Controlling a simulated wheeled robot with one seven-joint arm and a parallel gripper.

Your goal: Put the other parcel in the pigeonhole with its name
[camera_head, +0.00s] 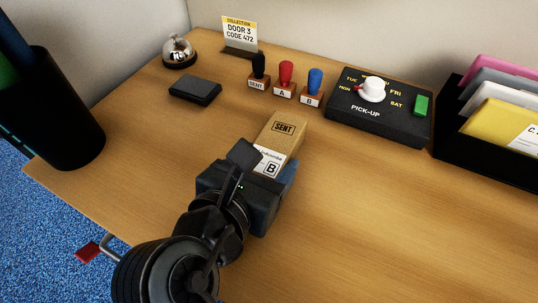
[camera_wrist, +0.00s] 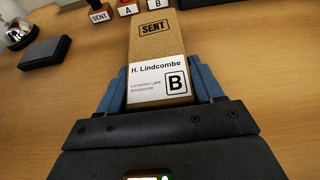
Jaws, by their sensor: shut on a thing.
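A brown parcel (camera_head: 288,130) is on the wooden table in the head view, partly hidden by my gripper (camera_head: 268,172). It also shows in the wrist view (camera_wrist: 154,52), with a black SENT stamp mark and a white label reading "H. Lindcombe" and a boxed B. My gripper (camera_wrist: 157,90) is shut on the parcel, with a blue finger on each side of its near end. I cannot tell whether the parcel touches the table. No pigeonholes are in view.
Stamps SENT (camera_head: 259,72), A (camera_head: 285,78) and B (camera_head: 313,88) stand behind the parcel. An ink pad (camera_head: 195,90), a bell (camera_head: 179,52), a collection sign (camera_head: 240,33), a PICK-UP dial box (camera_head: 380,118) and a folder rack (camera_head: 480,145) line the back. The right front is clear.

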